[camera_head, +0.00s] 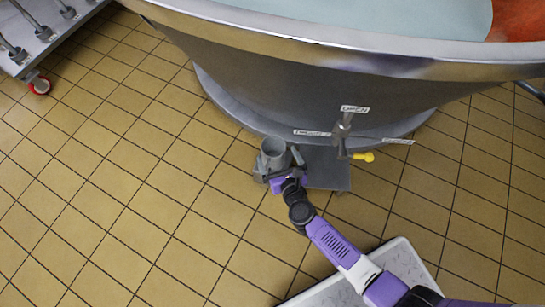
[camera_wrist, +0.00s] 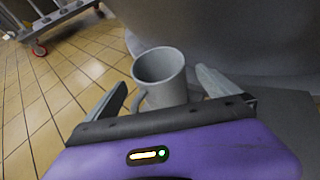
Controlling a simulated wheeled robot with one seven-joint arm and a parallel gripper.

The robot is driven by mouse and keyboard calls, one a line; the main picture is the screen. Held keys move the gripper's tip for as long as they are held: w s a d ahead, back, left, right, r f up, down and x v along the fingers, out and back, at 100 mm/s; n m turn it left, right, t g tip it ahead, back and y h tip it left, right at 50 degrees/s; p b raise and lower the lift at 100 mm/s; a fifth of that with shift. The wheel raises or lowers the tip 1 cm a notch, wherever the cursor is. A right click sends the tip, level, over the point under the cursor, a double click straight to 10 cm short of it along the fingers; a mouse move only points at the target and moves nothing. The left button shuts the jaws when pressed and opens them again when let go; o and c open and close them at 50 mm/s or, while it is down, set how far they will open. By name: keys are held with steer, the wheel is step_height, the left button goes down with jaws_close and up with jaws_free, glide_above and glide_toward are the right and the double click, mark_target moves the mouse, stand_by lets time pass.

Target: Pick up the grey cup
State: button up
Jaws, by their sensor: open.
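The grey cup (camera_wrist: 162,80) stands upright between the two fingers of my gripper (camera_wrist: 160,92) in the wrist view, its handle toward the left finger. The fingers are apart, with a gap visible on both sides of the cup. In the head view the cup (camera_head: 273,150) is at the foot of the large metal vat, with my gripper (camera_head: 277,167) at its near side. The lower part of the cup is hidden behind the gripper body in the wrist view.
The metal vat (camera_head: 300,85) rises just behind the cup. A valve with a yellow-tipped handle (camera_head: 363,156) and labels stands to the right, above a grey plate (camera_head: 328,168). A wheeled rack (camera_head: 30,65) is at the upper left. Tiled floor on the left is clear.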

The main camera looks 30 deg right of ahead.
mark_target(270, 140)
steer(key=b+x, duration=0.1)
steer(key=x, duration=0.3)
steer(key=shift+w+b, duration=0.25)
steer(key=shift+b, duration=0.05)
steer(key=c, duration=2)
steer(key=shift+c, duration=0.2)
steer(key=shift+r, duration=0.2)
